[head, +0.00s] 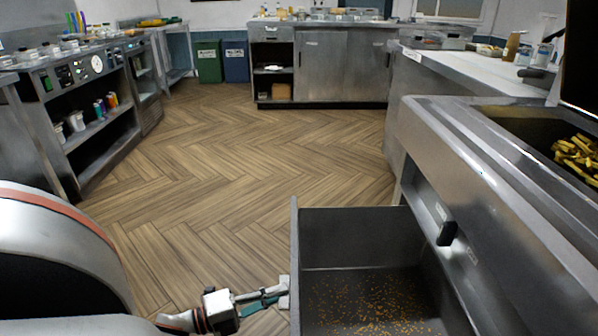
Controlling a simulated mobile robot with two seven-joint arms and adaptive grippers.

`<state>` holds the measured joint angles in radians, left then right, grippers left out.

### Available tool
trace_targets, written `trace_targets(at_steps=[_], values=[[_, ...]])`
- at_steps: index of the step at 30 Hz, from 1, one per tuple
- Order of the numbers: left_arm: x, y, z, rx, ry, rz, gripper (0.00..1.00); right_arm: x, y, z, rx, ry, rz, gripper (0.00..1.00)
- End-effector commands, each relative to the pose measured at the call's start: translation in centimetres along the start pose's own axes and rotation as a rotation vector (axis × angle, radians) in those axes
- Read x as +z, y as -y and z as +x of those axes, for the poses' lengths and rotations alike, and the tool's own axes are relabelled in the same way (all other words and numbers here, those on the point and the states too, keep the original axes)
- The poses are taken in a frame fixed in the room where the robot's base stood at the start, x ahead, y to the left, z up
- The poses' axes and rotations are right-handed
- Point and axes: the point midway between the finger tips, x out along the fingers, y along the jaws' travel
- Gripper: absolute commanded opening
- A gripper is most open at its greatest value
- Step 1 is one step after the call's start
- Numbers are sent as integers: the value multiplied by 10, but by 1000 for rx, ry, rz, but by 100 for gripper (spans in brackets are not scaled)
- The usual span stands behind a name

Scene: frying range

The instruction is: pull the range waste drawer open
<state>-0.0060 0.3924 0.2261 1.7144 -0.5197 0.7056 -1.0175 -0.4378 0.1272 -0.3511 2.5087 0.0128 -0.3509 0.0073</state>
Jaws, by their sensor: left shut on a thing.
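The range waste drawer (350,238) stands pulled out from the range (440,150) toward the left, at the bottom of the head view. Its grey bin is open at the top, with orange-brown crumbs scattered on the floor of it. My left gripper (284,293) is at the outer side of the drawer's front panel, shut on its handle. The handle itself is mostly hidden by the fingers. The near end of the drawer is cut off by the picture edge. My right gripper is not in view.
A black handle (447,233) sits on the range front above the drawer. Fries (577,158) lie in the range's well at right. A shelved control counter (90,100) stands at left, a steel cabinet (345,65) at the back. The wooden floor (220,170) between is clear.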

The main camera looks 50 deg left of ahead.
Motion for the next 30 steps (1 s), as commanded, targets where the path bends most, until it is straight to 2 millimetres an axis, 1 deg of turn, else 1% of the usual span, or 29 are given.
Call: trace_targets(at_steps=[1, 5, 15, 16, 18, 27, 30], values=[[1, -1, -4, 2, 0, -1, 0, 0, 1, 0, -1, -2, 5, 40], [4, 0, -9, 0, 1, -1, 0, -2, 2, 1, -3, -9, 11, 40], [4, 0, -9, -1, 1, 0, 0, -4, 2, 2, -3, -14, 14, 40], [4, 0, -9, -1, 1, 0, 13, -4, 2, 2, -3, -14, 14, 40], [4, 0, -9, -1, 1, 0, 28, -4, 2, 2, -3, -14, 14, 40], [4, 0, -10, 0, 0, 0, 28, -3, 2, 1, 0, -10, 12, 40], [4, 0, -13, 1, 1, -1, 28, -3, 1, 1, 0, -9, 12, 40]])
